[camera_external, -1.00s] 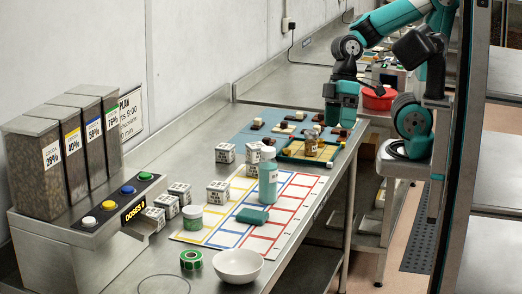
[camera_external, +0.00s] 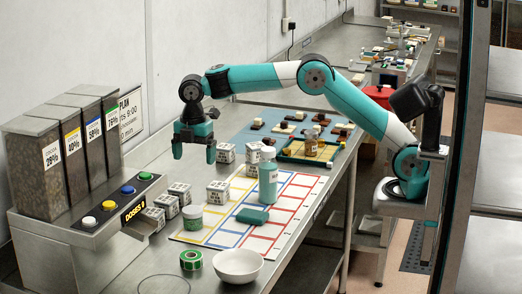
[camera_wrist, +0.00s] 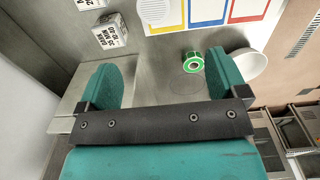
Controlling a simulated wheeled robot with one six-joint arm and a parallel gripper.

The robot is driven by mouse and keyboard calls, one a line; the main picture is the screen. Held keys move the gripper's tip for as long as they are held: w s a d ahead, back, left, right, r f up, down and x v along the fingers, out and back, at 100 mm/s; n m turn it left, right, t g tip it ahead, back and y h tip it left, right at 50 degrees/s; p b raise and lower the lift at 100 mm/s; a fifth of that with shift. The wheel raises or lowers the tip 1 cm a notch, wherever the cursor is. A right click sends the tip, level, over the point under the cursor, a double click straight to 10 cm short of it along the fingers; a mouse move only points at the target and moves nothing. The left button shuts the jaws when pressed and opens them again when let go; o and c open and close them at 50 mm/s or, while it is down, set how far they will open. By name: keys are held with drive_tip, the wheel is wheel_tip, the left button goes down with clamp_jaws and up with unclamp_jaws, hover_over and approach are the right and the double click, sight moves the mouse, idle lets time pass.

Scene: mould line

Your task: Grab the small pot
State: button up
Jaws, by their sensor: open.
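The small pot (camera_external: 190,218), white with a green label, stands upright on the near left corner of the coloured grid sheet (camera_external: 230,237). In the wrist view its round white lid (camera_wrist: 153,10) shows at the top edge, partly cut off. My gripper (camera_external: 194,152) is open and empty, pointing down above the bench, higher up than the pot and apart from it.
White printed cubes (camera_external: 179,192) stand close behind and left of the pot. A teal bottle (camera_external: 268,180) and teal block (camera_external: 252,216) are to its right. A green tape roll (camera_external: 191,260) and white bowl (camera_external: 238,266) are in front. The dispenser (camera_external: 90,235) stands left.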

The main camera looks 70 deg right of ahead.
sight(192, 209)
drive_tip(key=shift+n, duration=0.4)
drive_tip(key=f, duration=0.4)
drive_tip(key=w+f+p, duration=0.1)
drive_tip(key=f, duration=0.9)
drive_tip(key=shift+w+a, duration=0.25)
drive_tip(key=shift+w, duration=0.05)
drive_tip(key=shift+s+f+p, duration=0.15)
drive_tip(key=shift+f+p, duration=1.05)
drive_tip(key=shift+f, duration=1.45)
drive_tip(key=shift+c, duration=0.4)
drive_tip(key=c, duration=1)
